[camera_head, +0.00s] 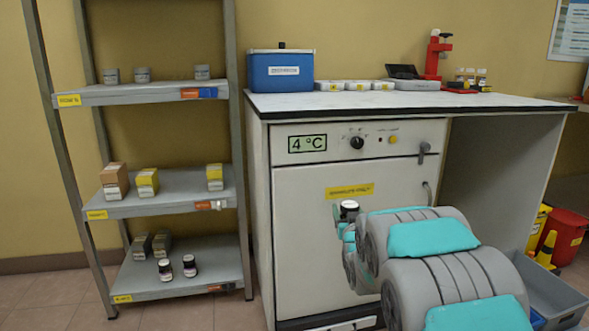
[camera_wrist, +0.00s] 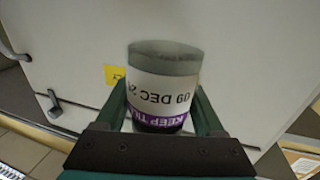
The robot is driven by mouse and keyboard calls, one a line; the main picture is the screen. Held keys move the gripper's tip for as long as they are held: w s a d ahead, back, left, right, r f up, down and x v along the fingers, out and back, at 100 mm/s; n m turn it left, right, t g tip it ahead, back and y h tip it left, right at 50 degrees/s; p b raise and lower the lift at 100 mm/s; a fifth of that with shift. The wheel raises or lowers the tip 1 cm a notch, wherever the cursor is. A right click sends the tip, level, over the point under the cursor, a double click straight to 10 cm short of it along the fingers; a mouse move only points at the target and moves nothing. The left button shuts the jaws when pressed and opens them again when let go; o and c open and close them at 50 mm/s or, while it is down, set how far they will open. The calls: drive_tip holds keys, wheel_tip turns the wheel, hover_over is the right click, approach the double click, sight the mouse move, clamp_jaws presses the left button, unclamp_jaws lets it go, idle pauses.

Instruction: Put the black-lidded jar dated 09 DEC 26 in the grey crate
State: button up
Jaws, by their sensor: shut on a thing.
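My gripper (camera_head: 347,222) is shut on a jar (camera_head: 349,206) and holds it in front of the white 4 °C cabinet.
Two dark-lidded jars (camera_head: 189,266) stand on the bottom shelf (camera_head: 215,262) of the left rack. Boxes and other jars stand on its shelves. The white cabinet (camera_head: 300,230) and bench are close behind my gripper. A red bin (camera_head: 568,232) and yellow items are near the crate.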

wheel_tip(320, 180, up, 10)
drive_tip(key=p, duration=0.8)
drive_tip(key=shift+f, duration=0.2)
